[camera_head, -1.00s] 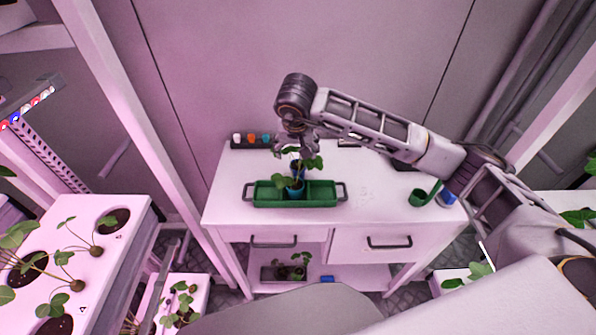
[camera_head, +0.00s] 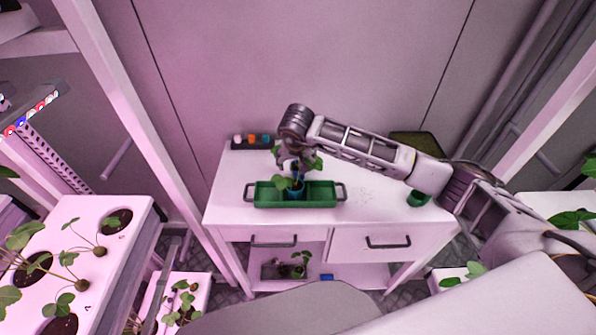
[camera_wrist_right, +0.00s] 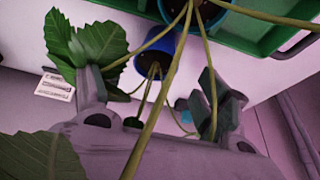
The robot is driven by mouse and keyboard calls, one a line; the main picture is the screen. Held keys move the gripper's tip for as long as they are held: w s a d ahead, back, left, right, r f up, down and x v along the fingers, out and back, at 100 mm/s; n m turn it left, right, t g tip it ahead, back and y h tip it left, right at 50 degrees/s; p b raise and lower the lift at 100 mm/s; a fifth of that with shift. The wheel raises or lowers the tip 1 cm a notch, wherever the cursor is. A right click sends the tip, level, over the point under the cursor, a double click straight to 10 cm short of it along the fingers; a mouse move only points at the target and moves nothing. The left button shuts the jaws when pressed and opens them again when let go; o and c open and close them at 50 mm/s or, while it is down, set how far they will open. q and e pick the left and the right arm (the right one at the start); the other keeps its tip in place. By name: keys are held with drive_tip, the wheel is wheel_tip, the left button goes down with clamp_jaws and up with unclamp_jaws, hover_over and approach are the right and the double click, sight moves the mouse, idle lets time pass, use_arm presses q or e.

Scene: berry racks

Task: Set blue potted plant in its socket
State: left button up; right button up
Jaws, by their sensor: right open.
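A dark blue pot (camera_wrist_right: 155,45) with a leafy plant shows in the wrist view, between and beyond the fingers of my right gripper. In the head view only a bit of dark blue (camera_head: 297,172) shows among the fingers, just behind the green tray (camera_head: 265,199). A lighter blue pot (camera_head: 295,191) with a plant sits in the tray; its rim and soil show at the top of the wrist view. My right gripper (camera_head: 296,167) is open and low over the tray's back edge. Leaves and fingers hide whether it touches the dark blue pot. My left gripper is out of view.
The tray stands on a white table (camera_head: 222,205) with drawers. A rack of small coloured bottles (camera_head: 250,142) is at its back left. A green cup (camera_head: 418,197) is at the right, near my arm. Planted racks (camera_head: 75,215) stand at the left.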

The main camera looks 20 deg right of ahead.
drive_tip(key=shift+f, duration=0.1)
drive_tip(key=shift+d+p+x, duration=0.25)
drive_tip(key=shift+p+x, duration=0.35)
drive_tip(key=shift+x, duration=1.9)
drive_tip(key=shift+c, duration=0.2)
drive_tip(key=c, duration=1.2)
drive_tip(key=shift+c, duration=0.2)
drive_tip(key=shift+r+b, duration=0.8)
drive_tip(key=shift+r, duration=4.2)
drive_tip(key=shift+s, duration=0.1)
